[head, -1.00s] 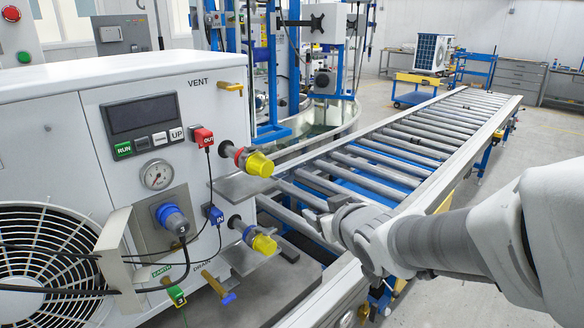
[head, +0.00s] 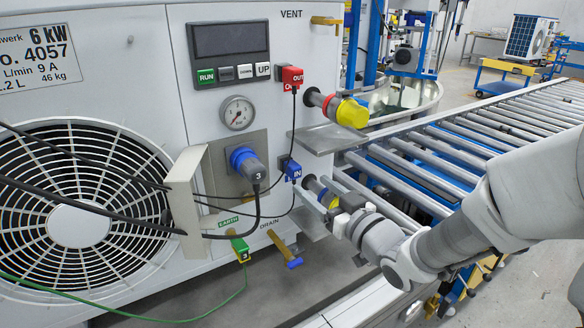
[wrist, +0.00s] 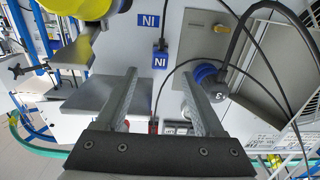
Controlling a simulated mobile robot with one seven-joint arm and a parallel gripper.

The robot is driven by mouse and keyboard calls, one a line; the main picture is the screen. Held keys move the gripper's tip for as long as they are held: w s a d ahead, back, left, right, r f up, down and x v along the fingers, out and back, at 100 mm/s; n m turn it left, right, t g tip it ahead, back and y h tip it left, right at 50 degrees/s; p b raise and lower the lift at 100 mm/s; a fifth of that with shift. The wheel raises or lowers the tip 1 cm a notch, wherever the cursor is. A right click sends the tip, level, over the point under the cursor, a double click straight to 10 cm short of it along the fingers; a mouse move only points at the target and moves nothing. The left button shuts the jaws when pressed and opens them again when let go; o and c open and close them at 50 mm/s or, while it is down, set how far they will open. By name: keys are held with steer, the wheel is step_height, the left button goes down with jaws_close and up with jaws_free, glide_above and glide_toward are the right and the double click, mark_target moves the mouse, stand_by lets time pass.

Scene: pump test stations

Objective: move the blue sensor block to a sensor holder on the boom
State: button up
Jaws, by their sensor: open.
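The blue sensor block (head: 293,170), marked IN, sits on the white panel of the machine with a thin black cable on it. In the wrist view the blue block (wrist: 160,60) appears upside down, just beyond and between my fingertips, apart from both. My gripper (wrist: 158,76) is open and empty, its two grey fingers pointing at the panel. In the head view my gripper (head: 343,208) is right of the blue block, in front of the lower yellow-capped port (head: 328,197), and its fingertips are hard to make out. I cannot identify the boom or its holder with certainty.
A red block (head: 291,78) marked OUT sits higher on the panel. A yellow-capped port (head: 351,112) and a grey shelf (head: 325,138) project near my gripper. A blue plug (head: 246,163) with a thick black cable is left. A roller conveyor (head: 440,150) runs behind.

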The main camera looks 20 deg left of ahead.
mark_target(297, 174)
steer(key=shift+b+x, duration=0.45)
steer(key=shift+x, duration=4)
steer(key=shift+b, duration=0.4)
jaws_close()
steer(key=shift+v, duration=3)
